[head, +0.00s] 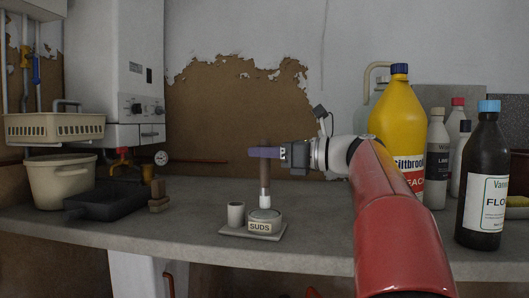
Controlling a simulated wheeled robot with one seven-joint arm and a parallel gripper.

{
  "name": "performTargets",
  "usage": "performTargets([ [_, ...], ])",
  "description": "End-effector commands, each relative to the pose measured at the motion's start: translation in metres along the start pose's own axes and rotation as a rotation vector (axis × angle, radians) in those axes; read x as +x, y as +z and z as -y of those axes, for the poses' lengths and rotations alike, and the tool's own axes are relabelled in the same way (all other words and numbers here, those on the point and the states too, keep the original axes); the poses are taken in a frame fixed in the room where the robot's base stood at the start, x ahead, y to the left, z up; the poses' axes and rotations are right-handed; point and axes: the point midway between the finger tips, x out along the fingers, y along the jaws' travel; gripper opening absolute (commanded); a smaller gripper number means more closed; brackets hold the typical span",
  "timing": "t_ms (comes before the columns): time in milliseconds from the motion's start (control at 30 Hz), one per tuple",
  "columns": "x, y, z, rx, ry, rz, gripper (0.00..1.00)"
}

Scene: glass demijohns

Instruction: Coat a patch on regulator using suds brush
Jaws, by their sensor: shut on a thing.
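My gripper (262,152) is shut on the upright brown handle of the suds brush (265,178), above the counter at the middle of the head view. The brush's white tip points down at the open top of the pot labelled SUDS (261,226). I cannot tell whether the tip touches the suds. The brassy fitting with a red part (122,158), which looks like the regulator, is at the left below the white boiler, next to a round gauge (161,158).
The pot and a small whitish cup (236,215) stand on a small tray (228,232). A dark pan (100,204), a cream bucket (62,182) and brown blocks (158,196) stand at left. A yellow bottle (399,112) and a dark bottle (484,150) stand at right.

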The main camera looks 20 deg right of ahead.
Motion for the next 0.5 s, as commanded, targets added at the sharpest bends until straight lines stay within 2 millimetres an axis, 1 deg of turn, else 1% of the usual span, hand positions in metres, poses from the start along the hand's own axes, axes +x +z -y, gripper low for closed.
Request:
performTargets([
  [33,0.0,0.009,0.0,-0.001,0.0,0.001,0.0],
  [133,0.0,0.013,0.0,-0.004,0.0,0.002,0.0],
  [500,0.0,0.044,0.0,-0.005,0.0,0.003,0.0],
])
